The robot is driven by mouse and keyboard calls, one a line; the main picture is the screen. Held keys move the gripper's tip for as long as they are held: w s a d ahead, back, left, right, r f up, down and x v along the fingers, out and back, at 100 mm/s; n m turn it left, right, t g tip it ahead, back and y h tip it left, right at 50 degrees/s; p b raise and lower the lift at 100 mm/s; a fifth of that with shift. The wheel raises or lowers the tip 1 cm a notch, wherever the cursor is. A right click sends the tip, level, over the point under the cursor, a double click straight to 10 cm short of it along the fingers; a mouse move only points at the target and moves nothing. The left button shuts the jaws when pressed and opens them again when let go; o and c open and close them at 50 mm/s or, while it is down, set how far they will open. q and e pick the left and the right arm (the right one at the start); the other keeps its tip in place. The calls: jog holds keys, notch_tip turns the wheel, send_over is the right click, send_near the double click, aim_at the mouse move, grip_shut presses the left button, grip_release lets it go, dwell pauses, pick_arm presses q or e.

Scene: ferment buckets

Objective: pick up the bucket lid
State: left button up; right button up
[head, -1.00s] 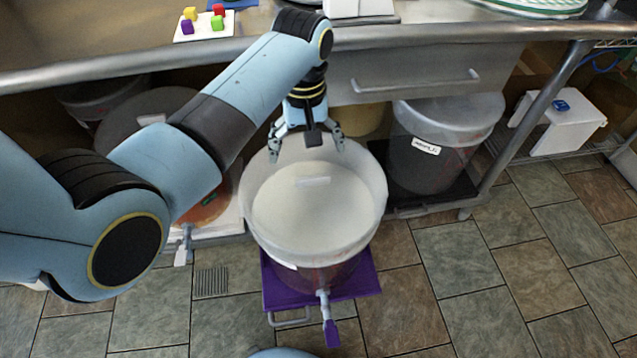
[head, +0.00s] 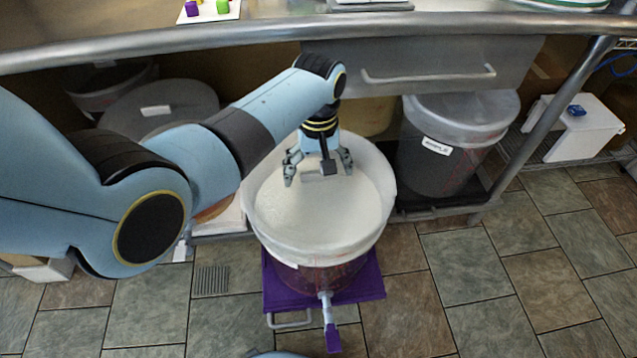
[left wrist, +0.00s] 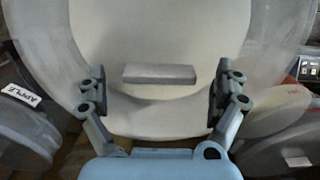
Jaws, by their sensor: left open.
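The bucket lid (head: 318,212) is a pale, off-white disc lying inside the clear rim of the middle bucket (head: 315,272). In the left wrist view the lid (left wrist: 160,35) fills the middle, with a raised bar-shaped handle (left wrist: 159,74) across it. My left gripper (head: 319,177) is open above the far part of the lid. In the left wrist view its two fingers (left wrist: 160,96) stand on either side of the handle, apart from it. In the head view the gripper mostly hides the handle. My right gripper is not in view.
The bucket stands on a purple platform (head: 374,287) with a tap (head: 327,310) at the front. A labelled dark bucket (head: 425,165) stands to the right, and a grey-lidded bucket (head: 190,98) to the left. A steel table edge (head: 250,36) runs behind. Tiled floor lies clear at right.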

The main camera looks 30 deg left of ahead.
pick_arm(q)
jog(key=shift+r, duration=0.1)
jog(key=c, duration=1.5)
